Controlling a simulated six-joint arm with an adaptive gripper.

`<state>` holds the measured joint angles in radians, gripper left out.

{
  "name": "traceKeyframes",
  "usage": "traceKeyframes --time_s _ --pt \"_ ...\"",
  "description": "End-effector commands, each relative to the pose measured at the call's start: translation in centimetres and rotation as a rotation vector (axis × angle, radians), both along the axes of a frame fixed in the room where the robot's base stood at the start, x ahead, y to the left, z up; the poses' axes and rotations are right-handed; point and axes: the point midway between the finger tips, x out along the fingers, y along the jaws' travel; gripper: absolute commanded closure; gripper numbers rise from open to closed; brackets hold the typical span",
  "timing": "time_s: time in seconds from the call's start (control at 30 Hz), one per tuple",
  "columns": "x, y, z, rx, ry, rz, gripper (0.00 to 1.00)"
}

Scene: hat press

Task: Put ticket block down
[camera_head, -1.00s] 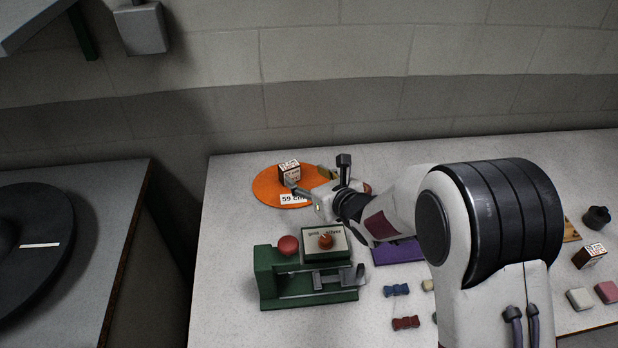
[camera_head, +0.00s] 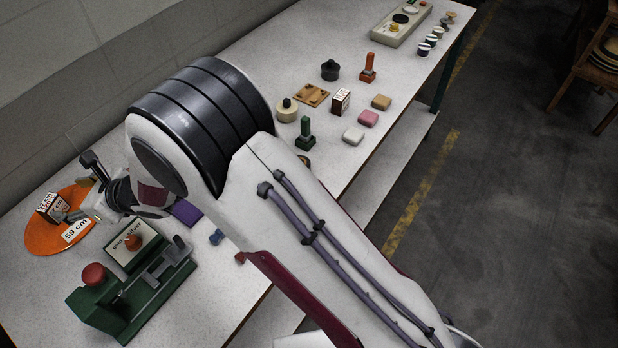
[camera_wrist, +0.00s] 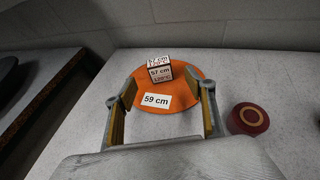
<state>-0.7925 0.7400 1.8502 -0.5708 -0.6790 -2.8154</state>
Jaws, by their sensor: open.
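The ticket block (camera_head: 47,203) is a small white and dark brown box with print on it. It stands on the orange disc (camera_head: 40,240), and in the wrist view the block (camera_wrist: 173,72) reads "57 cm" and "120°C". A white "59 cm" label lies on the near part of the disc (camera_wrist: 192,98). My gripper (camera_head: 78,214) is beside the block at the disc. In the wrist view my gripper (camera_wrist: 168,94) has its fingers spread wide, with nothing between them; the block stands beyond the fingertips.
A green device (camera_head: 125,302) with a red knob and a dial plate stands close in front of the disc. A red round piece (camera_wrist: 248,119) is right of my fingers. A similar printed box (camera_head: 340,101), stamps and coloured blocks stand farther along the table. My arm hides the table's middle.

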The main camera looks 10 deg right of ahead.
Motion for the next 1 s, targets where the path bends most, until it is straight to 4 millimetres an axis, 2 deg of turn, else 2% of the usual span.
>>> traceKeyframes --time_s 0.17,0.37,0.5,0.7,1.0 --pt "1.7 -2.1 1.7 0.016 0.069 -0.088 0.46" --pt "4.8 -7.1 4.9 0.064 0.23 -0.286 0.46" --pt "6.7 -11.5 7.3 0.121 0.366 -0.457 0.46" --pt "8.2 -18.2 10.4 0.227 0.557 -0.704 0.46" --pt "8.2 -28.4 14.2 0.446 0.827 -1.067 0.46"
